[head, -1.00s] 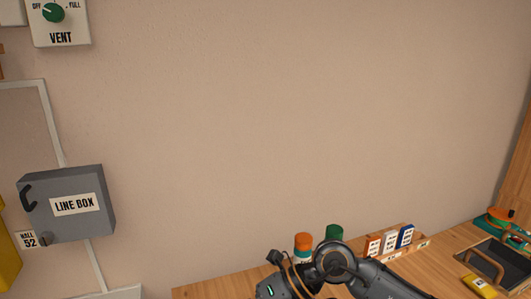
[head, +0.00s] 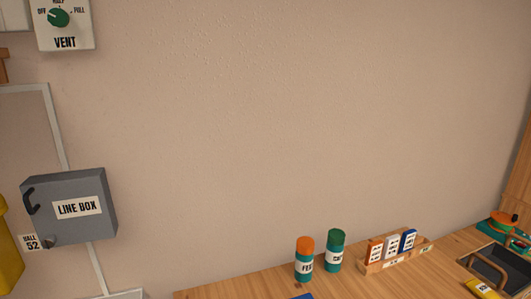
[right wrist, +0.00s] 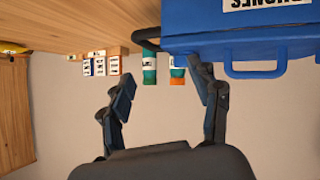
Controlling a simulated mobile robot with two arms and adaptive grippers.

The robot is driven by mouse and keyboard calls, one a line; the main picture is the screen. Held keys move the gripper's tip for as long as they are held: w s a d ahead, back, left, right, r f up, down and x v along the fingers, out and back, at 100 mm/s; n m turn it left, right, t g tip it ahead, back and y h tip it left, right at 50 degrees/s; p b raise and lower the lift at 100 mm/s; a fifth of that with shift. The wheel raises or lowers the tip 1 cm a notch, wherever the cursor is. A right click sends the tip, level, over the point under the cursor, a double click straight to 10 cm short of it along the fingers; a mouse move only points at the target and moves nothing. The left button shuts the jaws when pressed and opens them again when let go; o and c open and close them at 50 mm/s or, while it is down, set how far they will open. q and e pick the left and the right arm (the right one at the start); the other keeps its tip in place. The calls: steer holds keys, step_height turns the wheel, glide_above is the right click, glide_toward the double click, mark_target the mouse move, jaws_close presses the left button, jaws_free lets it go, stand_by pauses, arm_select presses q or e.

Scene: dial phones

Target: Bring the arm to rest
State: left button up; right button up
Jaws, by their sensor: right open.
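My right gripper (right wrist: 164,82) shows in the right wrist view with its two dark fingers spread apart. Nothing is between the fingers. The view is upside down. A blue box (right wrist: 235,45) with a handle and a partly cut-off label is close by, behind and beside the finger at the right. I cannot tell whether that finger touches it. Neither arm shows in the head view, and my left gripper is out of sight.
An orange-capped canister (head: 304,260) and a green-capped canister (head: 335,250) stand on the wooden desk (head: 235,287). A rack of cards (head: 398,258) and a dark tray (head: 490,270) are to the right. A grey line box (head: 75,205) and vent dial (head: 60,18) are on the wall.

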steer(key=s+d+f+m+g, duration=0.1)
steer(key=s+f+g, duration=0.35)
steer(key=s, duration=0.35)
steer(key=s+d+f+g, duration=0.1)
steer(key=s+f+g, duration=0.3)
steer(key=s, duration=0.5)
step_height(320, 180, down, 28)
steer(key=s+f, duration=0.1)
steer(key=s, duration=0.2)
steer(key=s+d+f+g, duration=0.2)
steer(key=s+d+f, duration=0.1)
steer(key=s+f, duration=1.1)
steer(key=shift+s+f, duration=0.15)
steer(key=shift+s, duration=0.65)
